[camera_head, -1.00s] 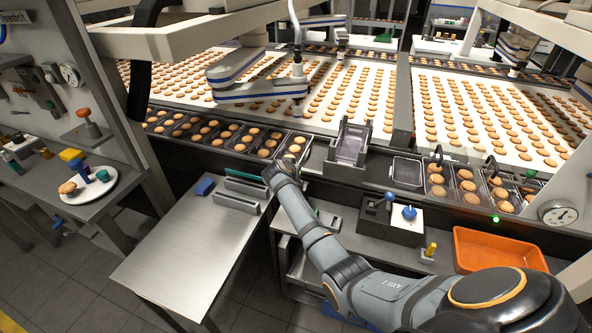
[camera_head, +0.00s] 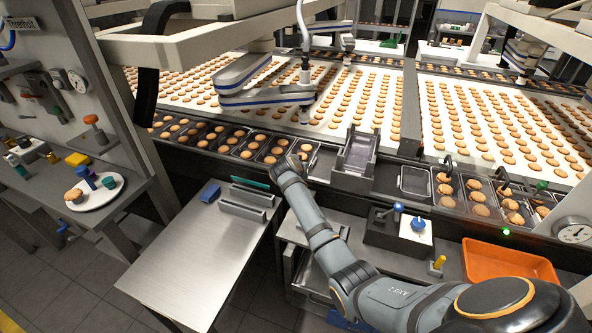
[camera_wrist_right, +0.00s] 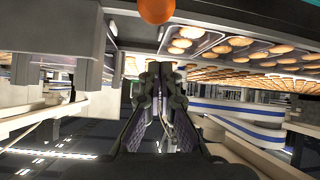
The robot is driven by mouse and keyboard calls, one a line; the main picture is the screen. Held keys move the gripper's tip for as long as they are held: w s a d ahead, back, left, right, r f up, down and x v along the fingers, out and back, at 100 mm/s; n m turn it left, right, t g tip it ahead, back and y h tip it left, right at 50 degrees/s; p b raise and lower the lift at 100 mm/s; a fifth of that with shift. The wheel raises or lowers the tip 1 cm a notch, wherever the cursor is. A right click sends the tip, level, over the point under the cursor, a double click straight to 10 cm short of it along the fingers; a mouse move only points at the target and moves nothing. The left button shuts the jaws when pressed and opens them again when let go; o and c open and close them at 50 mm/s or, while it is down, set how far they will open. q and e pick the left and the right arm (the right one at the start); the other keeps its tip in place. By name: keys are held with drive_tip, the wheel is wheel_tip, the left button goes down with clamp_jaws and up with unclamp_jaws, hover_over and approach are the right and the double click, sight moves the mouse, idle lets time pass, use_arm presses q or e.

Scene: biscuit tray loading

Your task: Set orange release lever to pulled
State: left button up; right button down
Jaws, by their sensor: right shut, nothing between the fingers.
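An orange ball-shaped knob (camera_wrist_right: 156,8) shows at the top edge of the right wrist view, partly cut off, just past my fingertips. Its shaft and base are not clear, and I cannot tell its lever position. My right gripper (camera_wrist_right: 163,72) is shut and empty, with the knob apart from it in the picture. In the head view my right arm reaches to the near edge of the biscuit line. Its wrist (camera_head: 291,172) hides the fingers, and no orange knob shows there. Another orange-topped knob (camera_head: 91,119) stands at the left cabinet. My left gripper is not in view.
Biscuit trays (camera_head: 235,140) line the conveyor edge by my right wrist. A metal chute (camera_head: 357,155) stands right of it. A steel table (camera_head: 200,255) with slotted holders is in front. A blue-knobbed control box (camera_head: 418,224) and an orange bin (camera_head: 510,262) are at right.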

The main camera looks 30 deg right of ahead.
drive_tip(key=b+v, duration=0.1)
drive_tip(key=v, duration=0.7)
drive_tip(key=shift+s+f+b, duration=0.15)
drive_tip(key=shift+s+b, duration=0.2)
drive_tip(key=shift+s, duration=0.1)
drive_tip(key=shift+a, duration=0.1)
